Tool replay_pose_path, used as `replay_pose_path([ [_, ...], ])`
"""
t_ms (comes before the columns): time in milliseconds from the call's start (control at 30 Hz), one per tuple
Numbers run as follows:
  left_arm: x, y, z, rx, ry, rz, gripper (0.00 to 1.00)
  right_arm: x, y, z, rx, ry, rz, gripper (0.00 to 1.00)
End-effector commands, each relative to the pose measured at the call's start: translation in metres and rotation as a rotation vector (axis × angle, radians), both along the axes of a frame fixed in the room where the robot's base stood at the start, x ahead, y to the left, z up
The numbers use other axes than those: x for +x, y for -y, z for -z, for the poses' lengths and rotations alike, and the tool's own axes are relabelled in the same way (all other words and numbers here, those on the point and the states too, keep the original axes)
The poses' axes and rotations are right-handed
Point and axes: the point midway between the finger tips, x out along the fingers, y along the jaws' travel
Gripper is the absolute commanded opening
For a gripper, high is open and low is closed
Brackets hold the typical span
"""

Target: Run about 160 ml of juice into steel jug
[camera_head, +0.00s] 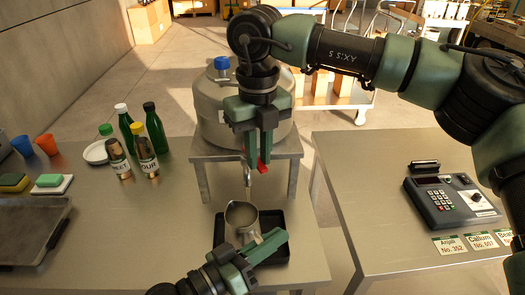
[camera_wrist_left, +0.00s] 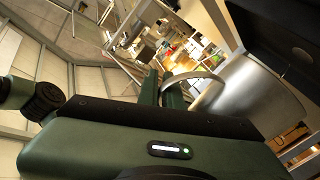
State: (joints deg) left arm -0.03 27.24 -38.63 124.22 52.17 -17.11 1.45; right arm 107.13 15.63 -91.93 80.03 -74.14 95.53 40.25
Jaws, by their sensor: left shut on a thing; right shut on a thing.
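The steel jug (camera_head: 241,214) stands upright on a black drip tray (camera_head: 281,221) under the spout of the large steel juice tank (camera_head: 212,110). My left gripper (camera_head: 250,247) is shut on the jug's handle from the front. The left wrist view shows the jug (camera_wrist_left: 252,92) and its curved handle (camera_wrist_left: 192,76) between the fingers (camera_wrist_left: 163,90). My right gripper (camera_head: 264,150) is shut on the red tap lever (camera_head: 263,168) at the tank's front. The spout (camera_head: 247,178) points down above the jug's mouth.
The tank sits on a steel stand (camera_head: 202,151). Green bottles (camera_head: 154,128) and two labelled shakers (camera_head: 119,159) stand to the left, with sponges (camera_head: 49,181) and cups (camera_head: 46,144) beyond. A payment terminal (camera_head: 451,203) and name cards (camera_head: 450,245) are on the right table.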

Motion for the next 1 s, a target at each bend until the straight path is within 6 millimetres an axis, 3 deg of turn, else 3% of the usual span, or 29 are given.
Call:
replay_pose_path([
  [633,0.0001,0.0,-0.0013,-0.001,0.002,0.0,0.0,0.0011,-0.0025,-0.0036,0.005,0.009,0.05,0.0],
  [667,0.0001,0.0,-0.0013,-0.001,0.002,0.0,0.0,0.0011,-0.0025,-0.0036,0.005,0.009,0.05,0.24],
  [700,0.0001,0.0,-0.0013,-0.001,0.002,0.0,0.0,0.001,-0.0024,-0.0034,0.005,0.008,0.05,0.36],
  [1000,0.0002,0.0,-0.0011,-0.001,0.002,0.0,0.0,-0.0002,-0.0023,-0.0016,0.002,0.004,0.047,0.38],
])
